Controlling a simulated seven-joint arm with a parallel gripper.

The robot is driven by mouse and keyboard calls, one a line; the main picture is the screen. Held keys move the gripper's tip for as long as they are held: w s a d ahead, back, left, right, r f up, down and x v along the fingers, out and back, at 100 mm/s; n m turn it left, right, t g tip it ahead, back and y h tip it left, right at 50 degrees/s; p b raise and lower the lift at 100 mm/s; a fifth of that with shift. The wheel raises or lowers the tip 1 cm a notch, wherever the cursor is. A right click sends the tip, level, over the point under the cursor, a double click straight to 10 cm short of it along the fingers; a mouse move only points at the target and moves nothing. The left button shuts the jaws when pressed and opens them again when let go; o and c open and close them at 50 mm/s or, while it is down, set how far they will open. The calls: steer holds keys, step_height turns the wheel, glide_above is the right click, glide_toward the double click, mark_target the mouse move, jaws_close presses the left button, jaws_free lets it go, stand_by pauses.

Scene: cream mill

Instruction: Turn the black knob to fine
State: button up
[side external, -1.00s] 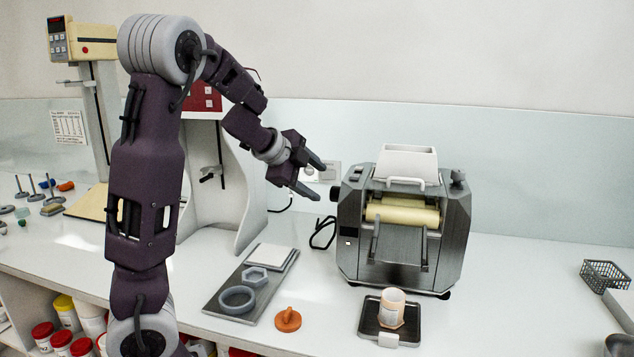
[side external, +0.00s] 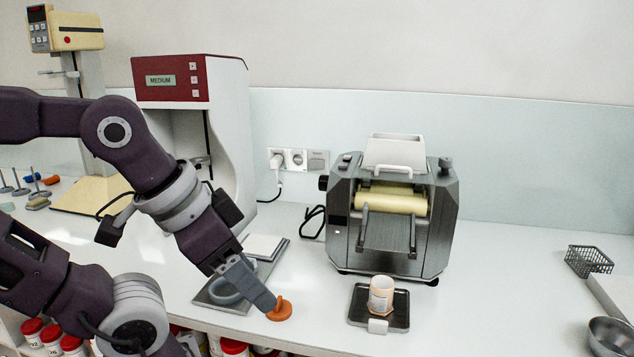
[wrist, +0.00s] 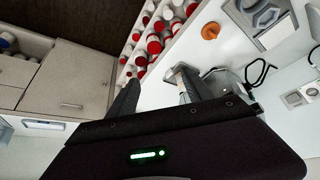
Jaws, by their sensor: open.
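The mill (side external: 392,220) is a grey metal machine with cream rollers and a white hopper, right of centre in the side view. A dark round knob (side external: 323,183) sticks out of its left side, and another dark knob (side external: 446,164) stands on its top right. I cannot tell which is the task's knob or read a fine mark. My gripper (side external: 268,298) is low over the front of the bench, well left of and below the mill. In the wrist view its two fingers (wrist: 155,92) are apart with nothing held between them. Neither finger touches a knob.
An orange piece (side external: 281,310) lies near the gripper at the bench's front edge. A grey tray (side external: 212,297) holds a ring. A cup (side external: 381,293) stands on a black scale (side external: 405,311). A red-topped machine (side external: 180,80) reads MEDIUM.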

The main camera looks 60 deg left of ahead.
steer(key=w+r+n+g+h, duration=0.4)
steer(key=w+n+h, duration=0.2)
steer(key=w+n, duration=0.5)
steer(key=n+t+h, duration=0.8)
steer(key=n, duration=0.3)
glide_above(326, 183)
steer(key=s+d, duration=0.2)
steer(key=d, duration=0.2)
steer(key=shift+s+d+f, duration=0.1)
steer(key=shift+s+f, duration=0.1)
steer(key=shift+f, duration=0.15)
steer(key=s+a+f+n+t+y, duration=0.1)
steer(key=s+a+f+n+t, duration=0.15)
steer(key=a, duration=0.35)
steer(key=s+a+f+n+t, duration=0.1)
steer(key=a+f+n, duration=0.1)
steer(key=a+f, duration=0.3)
steer(key=x, duration=0.6)
steer(key=shift+w+a+r, duration=0.3)
steer(key=shift+w+r, duration=0.05)
steer(key=shift+w, duration=0.15)
